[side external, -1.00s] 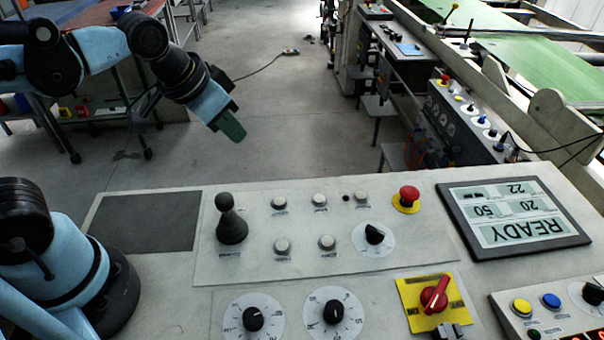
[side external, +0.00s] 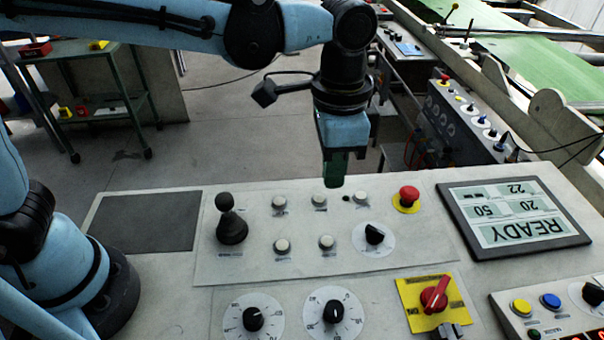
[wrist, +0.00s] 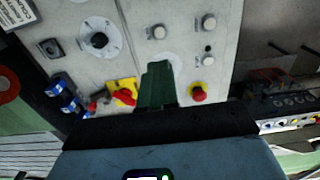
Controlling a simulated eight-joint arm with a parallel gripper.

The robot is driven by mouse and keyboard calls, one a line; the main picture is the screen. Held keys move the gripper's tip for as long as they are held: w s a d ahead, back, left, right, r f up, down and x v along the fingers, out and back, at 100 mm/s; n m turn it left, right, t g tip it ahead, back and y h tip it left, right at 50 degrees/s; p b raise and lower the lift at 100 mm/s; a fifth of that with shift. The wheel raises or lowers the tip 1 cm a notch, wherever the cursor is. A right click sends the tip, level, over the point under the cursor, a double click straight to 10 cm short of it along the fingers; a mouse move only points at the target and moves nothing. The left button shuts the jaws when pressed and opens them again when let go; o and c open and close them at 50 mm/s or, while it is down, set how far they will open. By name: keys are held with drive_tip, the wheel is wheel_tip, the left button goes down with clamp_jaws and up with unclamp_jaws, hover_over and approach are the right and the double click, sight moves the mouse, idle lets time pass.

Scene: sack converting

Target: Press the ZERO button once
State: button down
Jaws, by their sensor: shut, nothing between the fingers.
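Several small round white buttons sit on the grey control panel (side external: 220,272) in the side view, among them a back-row button (side external: 319,200) and a front-row button (side external: 327,242). Their labels are too small to read, so I cannot tell which one is ZERO. My gripper (side external: 334,180) has green fingers, points down, and appears above the panel's back edge near the back row. It is shut and empty. In the wrist view the green fingers (wrist: 157,85) show against the panel, with white buttons (wrist: 159,31) beyond them.
A black joystick (side external: 231,222) stands left of the buttons. A red mushroom button (side external: 408,196) and black knob (side external: 374,234) are to the right. A READY display (side external: 513,215), dials (side external: 253,318) and red rotary switch (side external: 434,296) surround them. A dark pad (side external: 146,222) lies left.

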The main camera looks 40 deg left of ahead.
sight(328, 240)
drive_tip(key=shift+f, duration=0.15)
wheel_tip(328, 240, down, 14)
drive_tip(key=shift+r, duration=0.1)
idle(0.8)
drive_tip(key=shift+f, duration=0.9)
drive_tip(key=shift+d+r, duration=0.1)
wheel_tip(328, 240, up, 15)
idle(0.4)
idle(0.5)
